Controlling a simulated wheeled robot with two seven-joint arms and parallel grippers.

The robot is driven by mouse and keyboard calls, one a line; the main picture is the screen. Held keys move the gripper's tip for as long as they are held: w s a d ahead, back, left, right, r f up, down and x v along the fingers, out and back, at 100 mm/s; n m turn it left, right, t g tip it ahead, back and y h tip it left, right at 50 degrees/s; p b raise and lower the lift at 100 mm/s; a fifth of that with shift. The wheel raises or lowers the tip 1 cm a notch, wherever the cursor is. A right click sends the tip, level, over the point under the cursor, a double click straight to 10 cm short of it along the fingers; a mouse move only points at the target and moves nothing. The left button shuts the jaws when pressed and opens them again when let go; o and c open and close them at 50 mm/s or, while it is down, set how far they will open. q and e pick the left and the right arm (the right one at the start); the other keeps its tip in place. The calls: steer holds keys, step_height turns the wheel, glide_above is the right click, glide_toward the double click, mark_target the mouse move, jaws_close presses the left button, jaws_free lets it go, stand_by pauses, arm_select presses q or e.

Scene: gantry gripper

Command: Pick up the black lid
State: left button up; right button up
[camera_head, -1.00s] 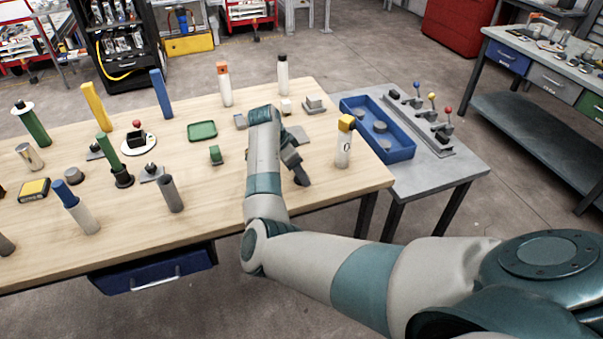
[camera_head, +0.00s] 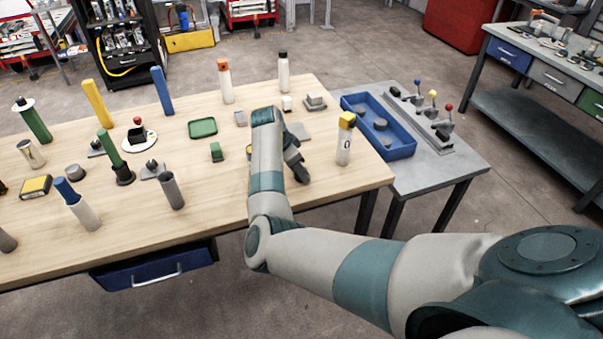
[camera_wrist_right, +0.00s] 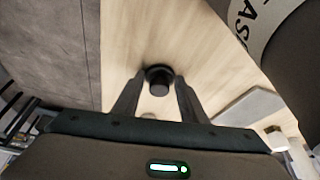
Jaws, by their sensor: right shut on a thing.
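The black lid (camera_wrist_right: 158,78) shows in the right wrist view as a small dark round piece between the fingertips of my right gripper (camera_wrist_right: 155,88). The fingers are closed on it from both sides. The lid cannot be made out there. Whether it touches the table or hangs just above it I cannot tell. My left gripper is not in view.
A large lettered cylinder (camera_wrist_right: 258,25) stands close by in the right wrist view. A flat grey block (camera_head: 298,132) lies behind my gripper. A blue tray (camera_head: 402,153) sits on the grey side table.

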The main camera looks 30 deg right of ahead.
steer(key=shift+r, duration=0.45)
step_height(320, 180, up, 3)
steer(key=shift+r+b, duration=0.15)
steer(key=shift+b, duration=0.85)
steer(key=s+d+r+b, duration=0.2)
steer(key=s+r, duration=0.5)
steer(key=s, duration=0.4)
steer(key=shift+s+d, duration=0.15)
steer(key=shift+d, duration=0.25)
